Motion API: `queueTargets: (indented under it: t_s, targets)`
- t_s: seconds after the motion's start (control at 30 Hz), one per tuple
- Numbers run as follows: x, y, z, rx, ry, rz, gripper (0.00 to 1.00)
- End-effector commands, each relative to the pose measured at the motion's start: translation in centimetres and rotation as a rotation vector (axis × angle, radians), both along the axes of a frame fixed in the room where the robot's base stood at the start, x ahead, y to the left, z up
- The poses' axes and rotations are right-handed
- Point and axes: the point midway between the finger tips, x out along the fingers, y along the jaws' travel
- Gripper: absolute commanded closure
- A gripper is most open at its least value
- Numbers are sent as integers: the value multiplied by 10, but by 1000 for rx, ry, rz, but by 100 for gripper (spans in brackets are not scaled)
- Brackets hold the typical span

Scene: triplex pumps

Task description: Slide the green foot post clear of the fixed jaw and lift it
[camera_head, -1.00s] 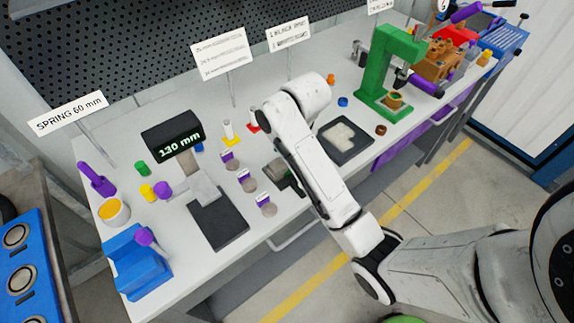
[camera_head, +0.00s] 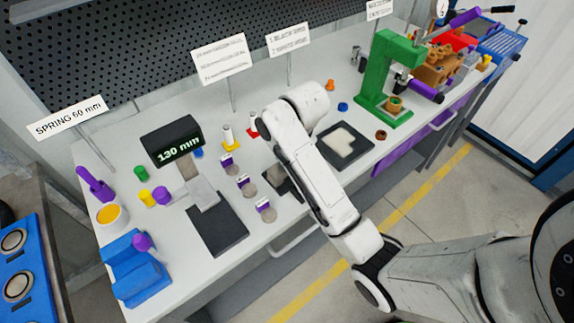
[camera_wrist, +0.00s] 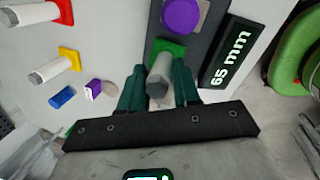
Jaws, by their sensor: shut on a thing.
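In the wrist view, my gripper (camera_wrist: 159,88) is shut on the grey post (camera_wrist: 159,70) with the green square foot (camera_wrist: 172,47). The post lies between the two dark teal fingers, its foot pointing away from my gripper. Just beyond the foot, a purple knob (camera_wrist: 181,15) sits on a grey block over a dark strip. A black display (camera_wrist: 229,57) reading 65 mm is right of the post. I cannot tell which part is the fixed jaw, or whether the foot touches it. In the head view my arm hides the gripper and the green foot post.
A small blue piece (camera_wrist: 62,97) is nearby. In the head view, a black display (camera_head: 172,140) reads 130 mm, and a green press (camera_head: 378,80) stands at the right back.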

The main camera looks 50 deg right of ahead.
Motion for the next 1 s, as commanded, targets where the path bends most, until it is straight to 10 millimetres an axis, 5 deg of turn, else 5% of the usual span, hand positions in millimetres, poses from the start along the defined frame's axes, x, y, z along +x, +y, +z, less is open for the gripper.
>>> queueTargets:
  t_s: [0.77, 0.87, 1.0]
  targets:
    - [-10, -23, -2, 0, 9, -16, 85]
    - [-9, -23, -2, 0, 8, -14, 96]
    - [-8, -21, -2, 1, 5, -8, 96]
